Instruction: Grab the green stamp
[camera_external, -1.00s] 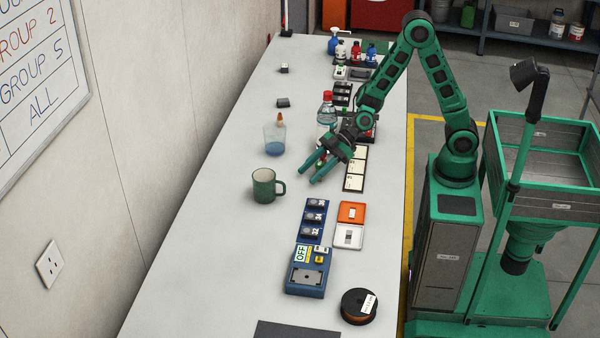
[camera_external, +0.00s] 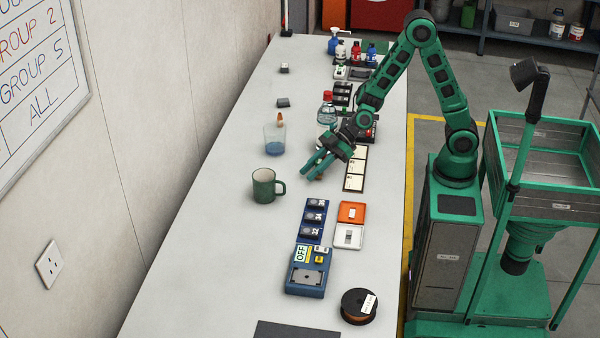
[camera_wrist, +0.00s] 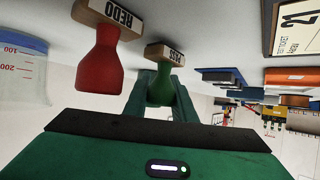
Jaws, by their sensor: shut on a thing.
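The green stamp (camera_wrist: 160,86) has a green handle and a wooden base with a white label that appears to read PASS. It shows in the wrist view, which is upside down, with its handle between my two fingers. My gripper (camera_external: 314,170) is shut on that handle, low over the table beside the mug. In the external view my fingers hide most of the stamp. A red stamp (camera_wrist: 100,62), labelled REDO, stands close beside it in the wrist view, outside my fingers.
A green mug (camera_external: 264,187) and a beaker with blue liquid (camera_external: 274,140) stand left of my gripper. A clear bottle (camera_external: 326,118) is behind it. Label cards (camera_external: 355,168) lie to its right. Blue switch units (camera_external: 313,220) lie nearer the camera. The table's left side is mostly clear.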

